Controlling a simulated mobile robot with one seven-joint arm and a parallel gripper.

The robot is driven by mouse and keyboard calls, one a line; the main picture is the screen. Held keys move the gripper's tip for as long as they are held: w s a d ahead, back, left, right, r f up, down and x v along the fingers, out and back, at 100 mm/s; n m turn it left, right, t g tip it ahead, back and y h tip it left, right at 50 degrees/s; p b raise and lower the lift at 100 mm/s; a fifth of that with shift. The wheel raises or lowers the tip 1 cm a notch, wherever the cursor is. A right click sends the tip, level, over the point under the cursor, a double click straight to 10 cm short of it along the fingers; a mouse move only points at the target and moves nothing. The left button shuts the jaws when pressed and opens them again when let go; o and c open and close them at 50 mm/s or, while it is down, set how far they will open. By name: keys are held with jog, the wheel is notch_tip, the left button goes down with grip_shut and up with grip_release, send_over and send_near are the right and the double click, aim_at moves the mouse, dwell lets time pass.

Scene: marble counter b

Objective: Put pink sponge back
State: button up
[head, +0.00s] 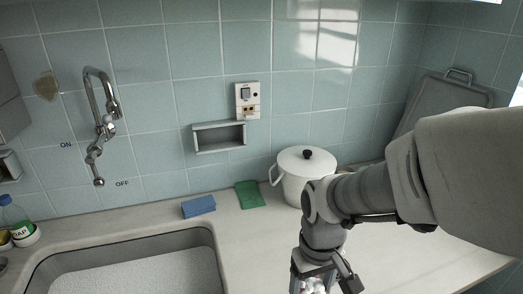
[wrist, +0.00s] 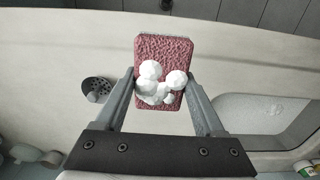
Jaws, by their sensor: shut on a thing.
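The pink sponge (wrist: 150,50) is between the two fingers of my gripper (wrist: 166,98) in the wrist view. Its textured face shows, with several white foam-like blobs on its lower half. The fingers are shut on its sides. In the head view my gripper (head: 318,284) is at the bottom edge, over the counter right of the sink, and is partly cut off by the frame. I cannot make out the sponge clearly there. A blue sponge (head: 198,206) and a green sponge or cloth (head: 249,194) lie on the counter near the wall.
The sink (head: 120,270) is at lower left. A white lidded pot (head: 290,178) stands right of the green piece. An empty wall holder (head: 219,137) is above the counter. A soap bottle (head: 18,222) stands far left. A tray (head: 445,92) leans at right.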

jog(key=b, duration=0.2)
send_over(269, 291)
notch_tip(269, 291, down, 7)
jog(key=shift+f+b, duration=0.6)
jog(key=shift+f, duration=1.35)
jog(key=shift+f, duration=0.2)
jog(key=o, duration=1.4)
jog(key=shift+o, duration=0.2)
notch_tip(269, 291, up, 12)
jog(key=p, duration=0.3)
jog(key=s+d+r+t, duration=0.1)
jog(key=d+r, duration=0.1)
jog(key=r, duration=0.1)
jog(key=s+d+r+m+t, duration=0.1)
jog(key=s+d+r, duration=0.1)
jog(key=r, duration=0.1)
jog(key=s+d+r, duration=0.2)
jog(key=r, duration=0.1)
jog(key=shift+s+d+r+m+t, duration=0.15)
jog(key=shift+d+m+t, duration=0.15)
jog(key=shift+t, duration=0.1)
jog(key=s+d+r+m+t, duration=0.1)
jog(key=s+d+r+t, duration=0.1)
jog(key=s, duration=0.5)
jog(key=shift+s+d+r+m+t, duration=0.35)
jog(key=shift+d+r, duration=0.45)
jog(key=shift+d, duration=0.35)
jog(key=shift+r, duration=0.1)
